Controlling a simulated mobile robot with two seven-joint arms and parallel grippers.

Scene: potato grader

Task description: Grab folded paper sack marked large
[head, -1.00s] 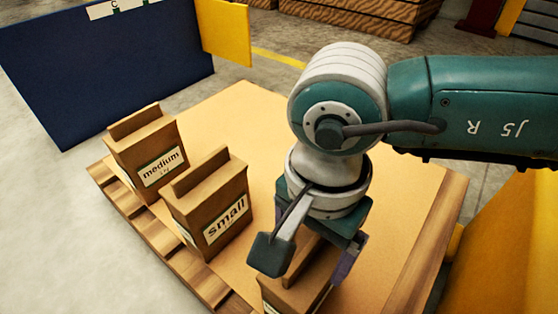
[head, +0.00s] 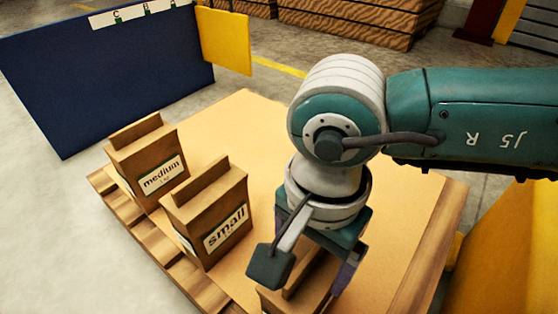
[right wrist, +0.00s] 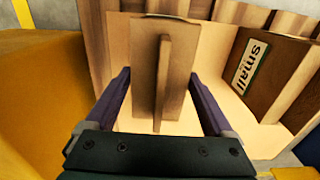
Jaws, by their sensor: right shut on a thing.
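A brown folded paper sack (head: 300,292) stands at the near right of the pallet, mostly hidden under my right gripper (head: 322,272). Its label is hidden, so I cannot read its marking. In the right wrist view the sack (right wrist: 149,95) with its upright top fold sits between the two purple fingers of my right gripper (right wrist: 160,80), which are shut on its sides. It appears still on the pallet. Two similar sacks stand to the left, marked small (head: 212,218) and medium (head: 150,165). The small one also shows in the right wrist view (right wrist: 285,85). My left gripper is not in view.
The sacks stand on a wooden pallet with a tan top (head: 240,120). A dark blue panel (head: 110,80) with lettered tags and a yellow panel (head: 225,42) stand behind. A yellow surface (head: 510,250) lies at the right. The pallet's back part is clear.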

